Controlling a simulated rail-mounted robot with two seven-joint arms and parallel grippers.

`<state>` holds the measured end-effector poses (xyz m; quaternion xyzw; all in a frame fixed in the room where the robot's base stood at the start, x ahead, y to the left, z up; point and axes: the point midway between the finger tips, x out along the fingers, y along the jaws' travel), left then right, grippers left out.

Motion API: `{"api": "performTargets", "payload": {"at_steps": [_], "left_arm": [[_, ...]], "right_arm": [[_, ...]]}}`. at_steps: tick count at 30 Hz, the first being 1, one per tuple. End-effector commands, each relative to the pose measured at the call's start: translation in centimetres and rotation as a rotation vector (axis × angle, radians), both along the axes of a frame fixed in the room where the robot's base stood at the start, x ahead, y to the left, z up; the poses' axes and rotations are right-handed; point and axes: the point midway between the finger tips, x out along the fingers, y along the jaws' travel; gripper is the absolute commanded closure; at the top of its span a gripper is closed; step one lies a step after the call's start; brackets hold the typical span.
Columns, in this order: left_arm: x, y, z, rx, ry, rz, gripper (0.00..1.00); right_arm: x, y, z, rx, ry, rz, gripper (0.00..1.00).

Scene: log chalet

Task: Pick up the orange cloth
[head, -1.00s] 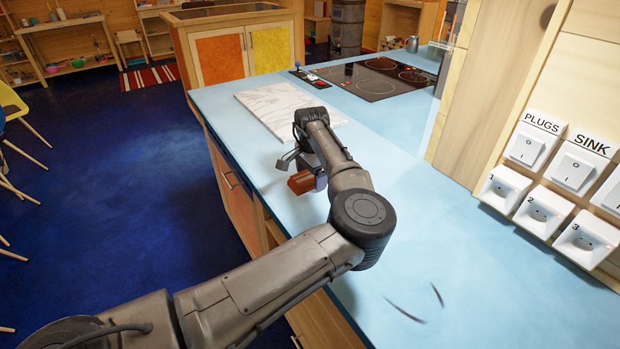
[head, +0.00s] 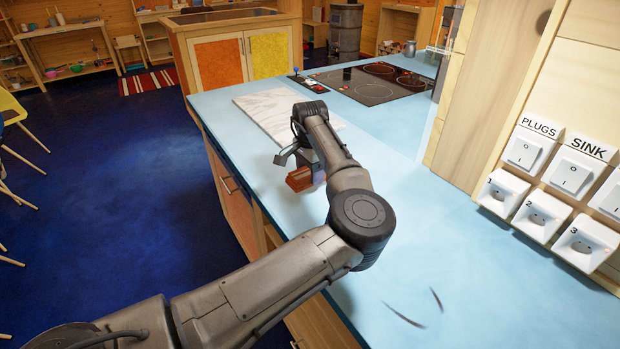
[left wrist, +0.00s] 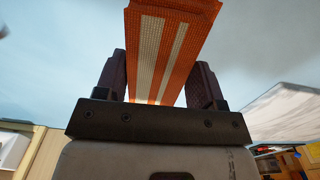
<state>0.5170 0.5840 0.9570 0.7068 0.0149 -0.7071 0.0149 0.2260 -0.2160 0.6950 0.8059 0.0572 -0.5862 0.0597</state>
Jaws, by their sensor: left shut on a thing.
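The orange cloth (left wrist: 172,45) fills the upper middle of the left wrist view. It is bright orange with pale stripes along its length. My left gripper (left wrist: 162,82) is shut on it, with one dark finger on each side. In the head view the cloth is a small brown-orange piece (head: 299,180) beside my left gripper (head: 303,167), over the blue counter near its left edge. My wrist hides part of it, and I cannot tell whether it touches the counter. My right gripper is not in view.
A white marbled board (head: 262,108) lies on the blue counter (head: 480,270) just beyond my gripper. A black hob (head: 375,82) is farther back. Switches and sockets (head: 535,210) line the wall at right. The counter's near right part is mostly clear, with dark marks.

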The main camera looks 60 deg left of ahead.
Motion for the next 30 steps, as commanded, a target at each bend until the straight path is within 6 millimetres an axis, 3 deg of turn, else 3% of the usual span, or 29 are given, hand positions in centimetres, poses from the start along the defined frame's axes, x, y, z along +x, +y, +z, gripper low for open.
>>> {"api": "performTargets", "payload": {"at_steps": [2, 9, 15, 21, 30], "left_arm": [[0.1, -0.2, 1.7, 0.002, -0.001, -0.001, 0.59], [1.2, -5.4, 4.5, 0.001, -0.001, -0.003, 0.59], [1.8, -8.6, 6.5, 0.001, -0.001, -0.002, 0.59], [2.2, -10.6, 7.7, 0.000, -0.001, 0.000, 0.59], [2.4, -11.5, 8.2, 0.000, -0.001, 0.000, 0.59]], "right_arm": [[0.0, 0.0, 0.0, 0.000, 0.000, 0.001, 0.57], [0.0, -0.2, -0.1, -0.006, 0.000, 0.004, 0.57], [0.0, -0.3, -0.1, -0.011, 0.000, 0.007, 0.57], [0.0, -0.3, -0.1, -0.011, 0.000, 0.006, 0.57], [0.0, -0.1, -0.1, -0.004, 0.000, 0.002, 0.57]]}}
